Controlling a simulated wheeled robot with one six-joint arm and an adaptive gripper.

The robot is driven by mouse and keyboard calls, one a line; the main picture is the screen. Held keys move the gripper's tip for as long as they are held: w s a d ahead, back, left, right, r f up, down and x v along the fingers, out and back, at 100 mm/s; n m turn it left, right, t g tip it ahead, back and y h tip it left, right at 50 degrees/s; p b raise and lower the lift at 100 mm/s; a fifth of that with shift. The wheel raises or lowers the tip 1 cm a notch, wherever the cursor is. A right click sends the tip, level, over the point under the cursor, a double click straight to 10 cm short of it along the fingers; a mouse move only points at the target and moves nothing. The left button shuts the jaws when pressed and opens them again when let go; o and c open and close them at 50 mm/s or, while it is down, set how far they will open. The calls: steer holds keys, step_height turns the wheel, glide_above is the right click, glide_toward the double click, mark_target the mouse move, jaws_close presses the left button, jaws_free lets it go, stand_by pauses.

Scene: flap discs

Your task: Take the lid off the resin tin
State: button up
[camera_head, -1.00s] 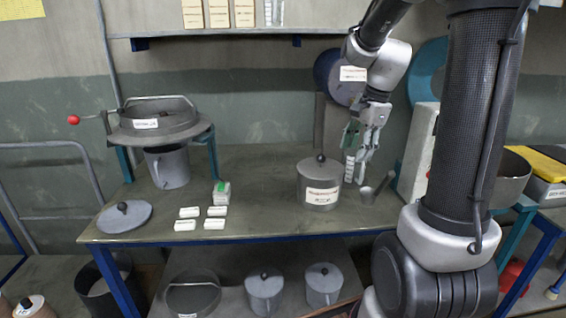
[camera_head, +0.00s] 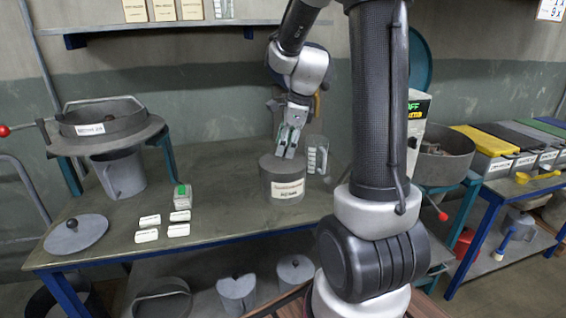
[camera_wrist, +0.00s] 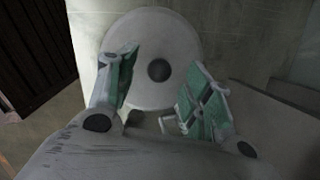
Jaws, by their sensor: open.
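The resin tin (camera_head: 283,183) is a grey cylinder with a pale label, standing upright on the workbench. Its round grey lid (camera_wrist: 150,35) is on it, with a dark knob (camera_wrist: 159,69) at the centre in the wrist view. My gripper (camera_head: 289,152) is open and empty above the tin. In the wrist view its two green-padded fingers (camera_wrist: 157,80) lie to either side of the knob, apart from it. In the head view the knob is hidden behind my fingers. The label's writing is too small to read surely.
Several white blocks (camera_head: 149,221) and a small green-topped box (camera_head: 182,196) lie left of the tin. A loose grey lid (camera_head: 76,236) lies at the bench's left. A clear measuring container (camera_head: 317,156) stands close right of the tin. The bench (camera_head: 228,215) is bare in front.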

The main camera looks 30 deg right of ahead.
steer(key=shift+x, duration=0.95)
steer(key=shift+c, duration=0.4)
jaws_close()
